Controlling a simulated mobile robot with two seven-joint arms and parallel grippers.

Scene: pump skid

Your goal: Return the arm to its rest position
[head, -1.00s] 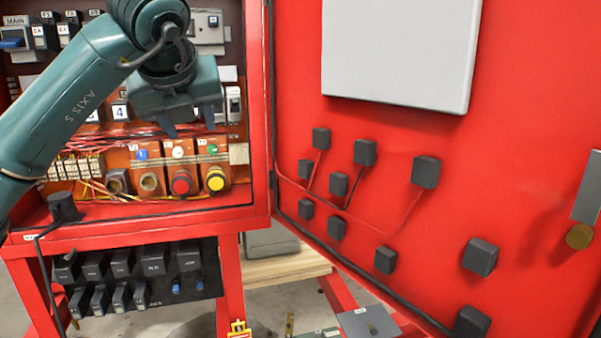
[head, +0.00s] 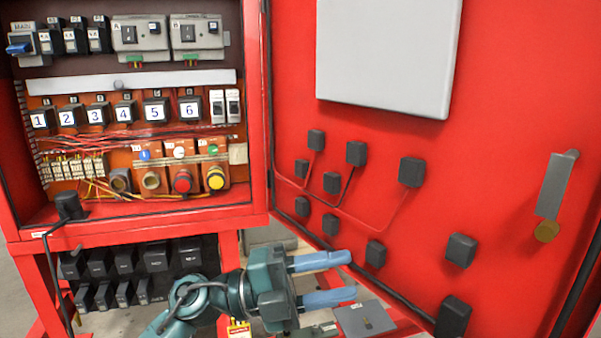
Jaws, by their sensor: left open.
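My left gripper (head: 325,276) is low in the middle of the head view, in front of the lower part of the open red door. Its two blue fingers point right and stand apart, with nothing between them. My left arm (head: 185,312) comes up from the bottom edge, folded low and clear of the cabinet opening. The red control cabinet (head: 150,226) stands open at the left, its breakers, numbered relays and buttons in full view. My right gripper is not in view.
The open cabinet door (head: 500,90) fills the right side, with a grey panel (head: 385,50), several black blocks and a latch handle (head: 555,190). Below the cabinet is a rack of black modules (head: 110,265). A yellow tag (head: 239,334) and a grey box (head: 365,318) are low down.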

